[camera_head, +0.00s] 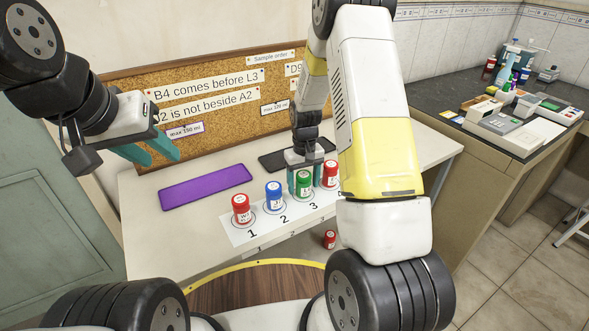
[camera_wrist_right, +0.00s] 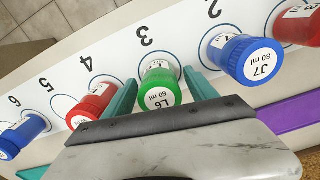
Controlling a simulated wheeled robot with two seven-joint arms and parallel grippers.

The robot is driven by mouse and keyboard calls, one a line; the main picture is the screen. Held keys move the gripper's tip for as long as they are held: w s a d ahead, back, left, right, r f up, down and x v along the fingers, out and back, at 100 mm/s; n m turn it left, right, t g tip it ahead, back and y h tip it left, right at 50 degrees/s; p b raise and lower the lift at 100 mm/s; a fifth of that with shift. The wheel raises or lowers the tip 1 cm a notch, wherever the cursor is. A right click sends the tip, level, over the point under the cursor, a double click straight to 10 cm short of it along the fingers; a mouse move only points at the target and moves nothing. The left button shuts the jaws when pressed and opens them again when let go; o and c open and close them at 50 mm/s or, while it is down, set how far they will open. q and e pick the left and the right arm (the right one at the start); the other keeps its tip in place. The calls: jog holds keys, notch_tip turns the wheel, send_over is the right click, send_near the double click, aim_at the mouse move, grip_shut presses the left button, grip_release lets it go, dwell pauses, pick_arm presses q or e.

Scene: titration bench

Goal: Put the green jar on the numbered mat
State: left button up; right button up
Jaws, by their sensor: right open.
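The green jar (camera_head: 304,186), labelled L6 60 ml, stands upright at circle 3 of the white numbered mat (camera_head: 242,236). In the right wrist view the green jar (camera_wrist_right: 160,88) is between the two teal fingers of my right gripper (camera_wrist_right: 160,78), which is open around it; small gaps seem to show beside the jar. In the head view my right gripper (camera_head: 303,178) reaches down over the jar from above. My left gripper (camera_head: 164,156) is open and empty, in the air left of the purple pad.
A red jar (camera_head: 241,210) stands at circle 1, a blue jar (camera_head: 274,197) at circle 2 and another red jar (camera_wrist_right: 92,103) at circle 4. A blue jar (camera_wrist_right: 20,137) is further along. A purple pad (camera_head: 205,187) lies behind the mat. A corkboard (camera_head: 222,93) stands behind.

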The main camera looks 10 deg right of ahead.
notch_tip(320, 180, up, 12)
jog(key=shift+f, duration=0.25)
jog(key=s+a+r+m+t+y, duration=0.1)
jog(key=s+r+t, duration=0.1)
jog(key=s+r, duration=0.45)
jog(key=s+r+t, duration=0.1)
jog(key=s+r, duration=0.3)
jog(key=r, duration=0.5)
jog(key=s+a+r+t+y, duration=0.1)
jog(key=s+r+t, duration=0.2)
jog(key=s, duration=1.1)
notch_tip(320, 180, up, 2)
jog(key=shift+r+m, duration=0.2)
jog(key=shift+m, duration=0.1)
